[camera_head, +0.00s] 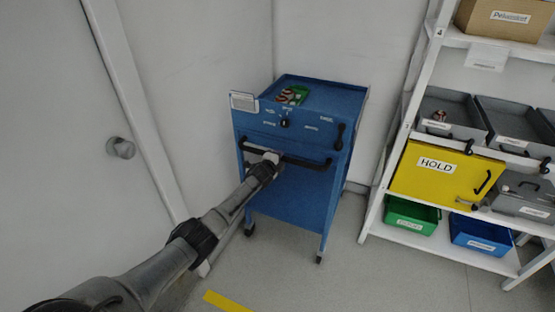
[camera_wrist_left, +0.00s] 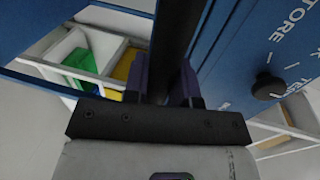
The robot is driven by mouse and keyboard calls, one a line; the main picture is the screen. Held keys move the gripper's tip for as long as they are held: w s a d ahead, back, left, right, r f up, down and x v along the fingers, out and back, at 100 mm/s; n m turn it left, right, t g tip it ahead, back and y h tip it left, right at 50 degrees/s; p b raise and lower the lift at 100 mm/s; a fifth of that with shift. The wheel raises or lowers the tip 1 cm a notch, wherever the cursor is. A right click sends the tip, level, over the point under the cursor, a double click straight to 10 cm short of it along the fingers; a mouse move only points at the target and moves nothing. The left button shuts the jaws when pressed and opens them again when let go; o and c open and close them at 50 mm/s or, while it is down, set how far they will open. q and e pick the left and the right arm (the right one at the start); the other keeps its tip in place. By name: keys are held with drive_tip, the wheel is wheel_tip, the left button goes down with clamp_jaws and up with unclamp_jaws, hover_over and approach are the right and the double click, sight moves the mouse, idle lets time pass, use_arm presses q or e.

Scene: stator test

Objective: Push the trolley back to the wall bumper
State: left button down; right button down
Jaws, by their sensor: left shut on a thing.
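The blue trolley (camera_head: 290,205) stands upright on castors in the corner, its back side near the white walls. A black bar handle (camera_head: 310,163) runs across its front. My left gripper (camera_head: 271,160) is at the left part of this handle. In the left wrist view my left gripper (camera_wrist_left: 170,88) is shut on the black handle bar (camera_wrist_left: 178,40), with a finger on each side. The trolley's blue front panel with white lettering and a black knob (camera_wrist_left: 267,87) shows beside it. I cannot make out the wall bumper. My right gripper is not in view.
A small green item (camera_head: 296,94) with copper-coloured parts lies on the trolley top. A white shelf rack (camera_head: 385,180) with bins and a yellow HOLD panel (camera_head: 437,172) stands to the right. A door (camera_head: 50,150) is on the left. A yellow floor strip (camera_head: 226,302) lies in front.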

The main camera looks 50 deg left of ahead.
use_arm(q)
drive_tip(key=c, duration=1.3)
unclamp_jaws()
drive_tip(key=shift+f, duration=0.25)
drive_tip(key=o, duration=0.4)
drive_tip(key=shift+w+a+r, duration=0.1)
drive_tip(key=shift+w+r, duration=0.15)
drive_tip(key=shift+s, duration=0.15)
drive_tip(key=shift+s+d+r+p, duration=0.25)
drive_tip(key=shift+s+d+p, duration=0.15)
drive_tip(key=shift+p, duration=0.25)
drive_tip(key=shift+p+v, duration=2.5)
drive_tip(key=shift+v, duration=3.75)
drive_tip(key=shift+s+f, duration=0.1)
drive_tip(key=shift+f, duration=0.05)
